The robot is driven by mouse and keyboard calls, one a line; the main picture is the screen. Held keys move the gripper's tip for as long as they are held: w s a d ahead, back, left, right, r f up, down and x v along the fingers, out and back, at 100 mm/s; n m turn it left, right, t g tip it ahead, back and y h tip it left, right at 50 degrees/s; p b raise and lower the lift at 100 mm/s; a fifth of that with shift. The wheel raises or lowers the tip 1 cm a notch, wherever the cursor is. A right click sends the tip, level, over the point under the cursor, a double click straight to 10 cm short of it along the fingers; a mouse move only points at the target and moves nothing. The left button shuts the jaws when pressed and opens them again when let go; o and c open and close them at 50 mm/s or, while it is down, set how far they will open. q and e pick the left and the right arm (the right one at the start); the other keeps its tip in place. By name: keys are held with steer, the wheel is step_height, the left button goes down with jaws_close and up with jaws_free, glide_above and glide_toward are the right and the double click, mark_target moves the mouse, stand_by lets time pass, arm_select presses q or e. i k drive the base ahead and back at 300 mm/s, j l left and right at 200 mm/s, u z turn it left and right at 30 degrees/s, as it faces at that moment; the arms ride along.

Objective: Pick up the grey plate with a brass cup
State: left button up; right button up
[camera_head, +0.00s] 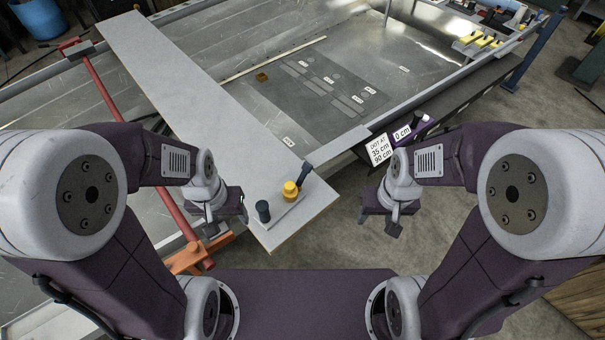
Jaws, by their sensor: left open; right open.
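The small grey plate (280,215) lies on the near end of a long pale board. A yellow brass cup (290,192) stands on it, with a dark upright post (263,210) to its left and a dark tilted handle-like piece (305,175) to its right. My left gripper (225,212) is open and empty, left of the plate and apart from it. My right gripper (388,216) is open and empty, well to the right of the plate, past the board's edge.
A small brass block (262,77) lies on the hull floor. A red bar (110,95) and orange stand (190,260) are at left. White number cards (385,148) stand right of the board.

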mark_target(267, 214)
steer(key=l+u, duration=0.9)
steer(key=k+l+u, duration=0.1)
steer(key=l+u, duration=0.35)
steer(key=l, duration=0.1)
